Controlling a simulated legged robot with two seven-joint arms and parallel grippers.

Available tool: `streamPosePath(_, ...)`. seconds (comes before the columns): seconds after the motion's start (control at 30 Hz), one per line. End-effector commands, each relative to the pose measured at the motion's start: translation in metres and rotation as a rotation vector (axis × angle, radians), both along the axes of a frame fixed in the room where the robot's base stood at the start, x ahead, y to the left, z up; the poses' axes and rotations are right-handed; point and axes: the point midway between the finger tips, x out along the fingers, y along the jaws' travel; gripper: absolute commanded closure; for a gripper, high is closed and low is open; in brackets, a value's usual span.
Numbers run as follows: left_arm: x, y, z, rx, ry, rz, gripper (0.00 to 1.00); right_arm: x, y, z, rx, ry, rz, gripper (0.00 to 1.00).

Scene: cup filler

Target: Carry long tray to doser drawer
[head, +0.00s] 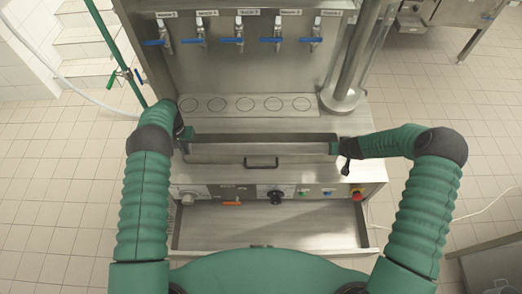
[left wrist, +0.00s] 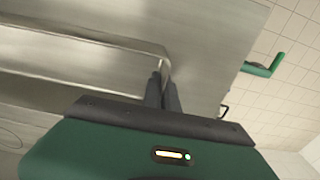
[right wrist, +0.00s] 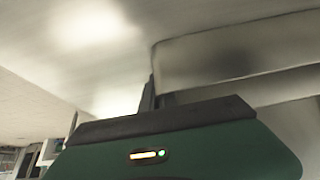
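The long tray (head: 262,150) is a narrow grey metal trough lying crosswise in the head view, at the front of the machine's counter. My left gripper (head: 186,134) is at its left end. In the left wrist view, my left fingers (left wrist: 163,90) are close together on the tray's end wall (left wrist: 162,55). My right gripper (head: 337,148) is at its right end. In the right wrist view, my right fingers (right wrist: 154,96) are at the tray's corner, one partly hidden behind its wall (right wrist: 215,60). A wide, empty metal drawer (head: 265,228) stands pulled out below the control panel.
Several taps with blue levers (head: 240,40) stand above a plate with ringed marks (head: 245,105). A black handle (head: 262,163) shows just below the tray. Knobs and a red button (head: 358,193) line the control panel. A vertical pipe (head: 350,60) rises at right.

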Motion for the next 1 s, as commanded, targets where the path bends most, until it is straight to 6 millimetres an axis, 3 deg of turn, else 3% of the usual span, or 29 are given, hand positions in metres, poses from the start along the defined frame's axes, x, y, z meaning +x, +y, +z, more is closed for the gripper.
streamPosePath(0.8,-0.0005,0.0013,-0.0006,0.002,0.001,0.001,1.0,0.0007,0.0008,0.001,0.002,-0.001,0.001,1.0)
streamPosePath(1.0,0.0,0.0014,0.009,0.003,-0.001,0.0,1.0,0.0012,0.0006,0.0104,0.001,-0.003,0.002,1.0)
